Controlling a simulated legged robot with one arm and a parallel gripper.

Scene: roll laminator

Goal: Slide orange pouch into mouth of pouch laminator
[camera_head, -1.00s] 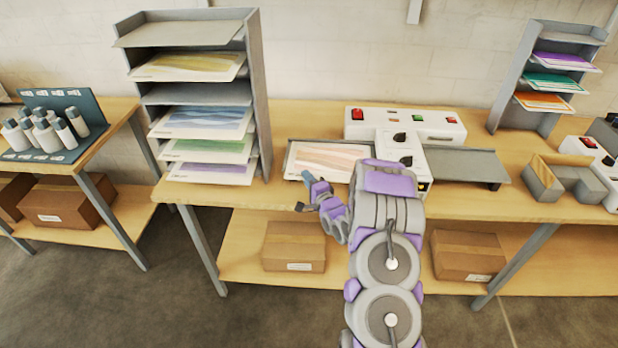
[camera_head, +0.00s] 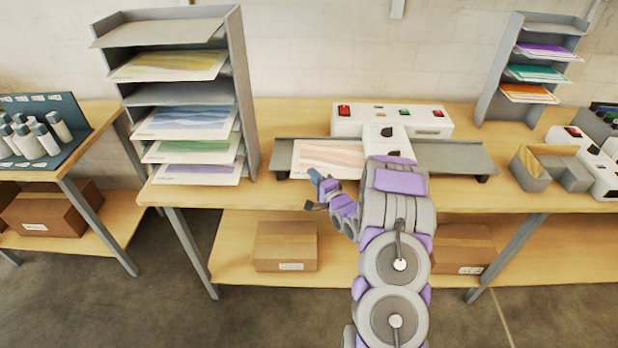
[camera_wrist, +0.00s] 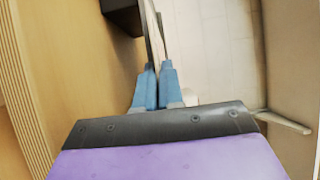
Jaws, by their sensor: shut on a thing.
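The orange pouch (camera_head: 330,157), a pale sheet with peach-orange stripes, lies flat on the left tray (camera_head: 283,159) of the white pouch laminator (camera_head: 392,118). Its right end reaches the laminator's middle block. The mouth is hidden, so I cannot tell whether the edge is inside it. My gripper (camera_head: 315,177) is at the pouch's front edge. In the wrist view the blue fingertips of my gripper (camera_wrist: 158,72) are together, with the thin pouch edge-on between them. My arm covers the front of the middle block.
A grey rack (camera_head: 250,100) with several coloured sheets stands left of the laminator. An empty right tray (camera_head: 455,157) extends from the laminator. A smaller rack (camera_head: 497,85), a grey and wooden holder (camera_head: 532,177) and another white device stand at the right.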

